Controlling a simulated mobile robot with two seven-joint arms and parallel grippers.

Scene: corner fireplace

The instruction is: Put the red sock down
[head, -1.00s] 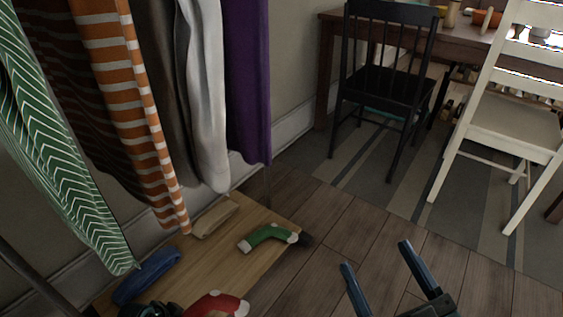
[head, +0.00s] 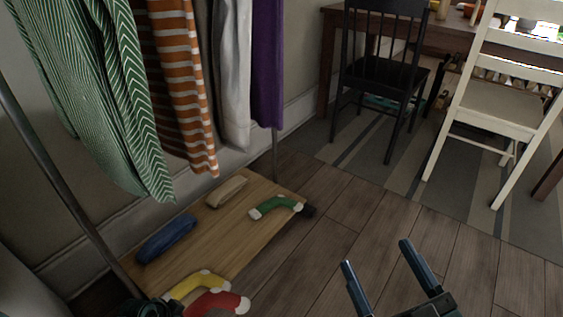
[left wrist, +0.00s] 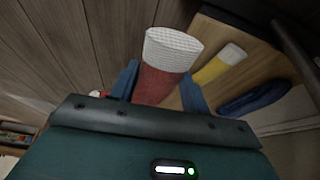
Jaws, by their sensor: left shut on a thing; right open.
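The red sock (head: 215,303) with white ends is at the bottom of the head view, in front of the yellow sock (head: 193,284). My left gripper (head: 160,308) is partly cut off by the bottom edge there. In the left wrist view the left gripper (left wrist: 158,84) is shut on the red sock (left wrist: 158,86), whose white cuff points away from the palm. I cannot tell whether the sock touches the wooden board (head: 195,240). My right gripper (head: 376,256) is open and empty over the floor at the lower right.
A green sock (head: 275,206), a beige item (head: 227,191) and a blue item (head: 167,240) lie on the board. Hanging clothes (head: 180,80) and a rack pole (head: 60,190) stand close by. Bare board lies in the middle. Chairs (head: 385,75) stand farther back.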

